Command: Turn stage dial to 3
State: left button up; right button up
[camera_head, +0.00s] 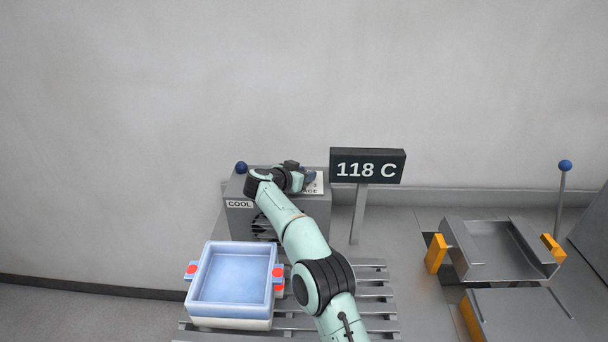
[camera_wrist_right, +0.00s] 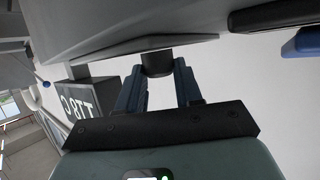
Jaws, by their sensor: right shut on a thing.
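The stage dial is a dark knob (camera_wrist_right: 156,63) on the grey box (camera_head: 241,220) labelled COOL, against the wall. In the head view my arm and gripper hide the dial, and only part of its label shows. My right gripper (camera_head: 309,177) is at the right end of the box. In the right wrist view its two blue-grey fingers (camera_wrist_right: 159,78) stand on either side of the knob, shut on it. The dial's pointer and its setting cannot be read. My left gripper is not in view.
A dark sign (camera_head: 367,166) reading 118 C stands right of the box. A blue tray (camera_head: 231,322) with red-marked handles sits on slats in front. A blue ball knob (camera_head: 241,167) tops the box's left. A metal cradle (camera_head: 490,240) with orange handles is at the right.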

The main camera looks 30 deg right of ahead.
jog(key=shift+r, duration=0.2)
jog(key=o, duration=0.9)
jog(key=shift+o, duration=0.7)
jog(key=shift+f, duration=0.1)
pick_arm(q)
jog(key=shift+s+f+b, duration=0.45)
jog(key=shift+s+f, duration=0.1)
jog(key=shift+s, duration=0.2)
pick_arm(e)
jog(key=v, duration=1.3)
jog(key=shift+a, duration=0.2)
